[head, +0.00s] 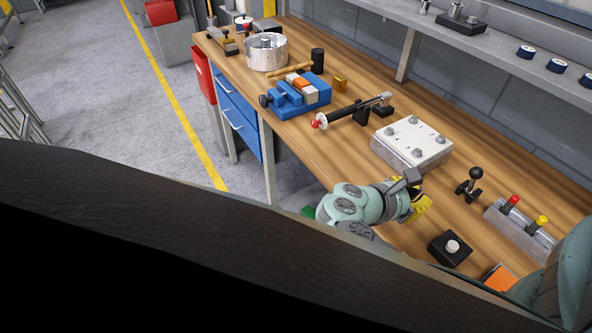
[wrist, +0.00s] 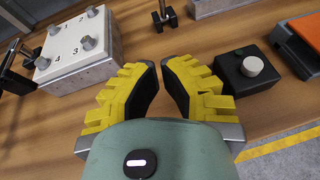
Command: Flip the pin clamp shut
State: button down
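I cannot tell for certain which fixture is the pin clamp. One candidate is a long black handle with a red end (head: 345,112), lying across black supports in the middle of the bench. Another is a small black stand with an upright ball knob (head: 470,185), right of my gripper in the head view; its black base (wrist: 164,17) shows beyond my fingertips in the wrist view. My gripper (head: 415,197) is low over the front of the bench. Its yellow fingers (wrist: 162,85) are apart with only wood between them, touching neither fixture.
A white numbered box (head: 412,143) with several knobs stands behind my gripper. A black block with a pale button (head: 450,248) is at front right. A grey block with red and yellow handles (head: 520,228) is farther right. Bare wood lies between them.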

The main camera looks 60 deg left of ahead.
aim_at(473, 181)
jog(key=b+x, duration=0.3)
jog(key=x, duration=0.1)
jog(key=shift+f, duration=0.15)
jog(key=p+x, duration=0.1)
jog(key=x, duration=0.4)
jog(key=shift+w+d+p, duration=0.25)
jog(key=shift+w+p, duration=0.05)
jog(key=shift+w, duration=0.15)
jog(key=shift+w+d+r+p, duration=0.1)
jog(key=shift+w+r+p, duration=0.3)
jog(key=shift+w, duration=0.15)
jog(key=shift+w+d+r+p, duration=0.15)
jog(key=shift+w+r+p, duration=0.25)
jog(key=shift+w, duration=0.2)
jog(key=shift+w+d, duration=0.15)
jog(key=shift+w, duration=0.4)
jog(key=shift+r+p, duration=0.15)
jog(key=shift+p, duration=0.15)
jog(key=shift+w+r+g+p, duration=0.1)
jog(key=shift+r+g+p, duration=0.15)
jog(key=shift+p, duration=0.35)
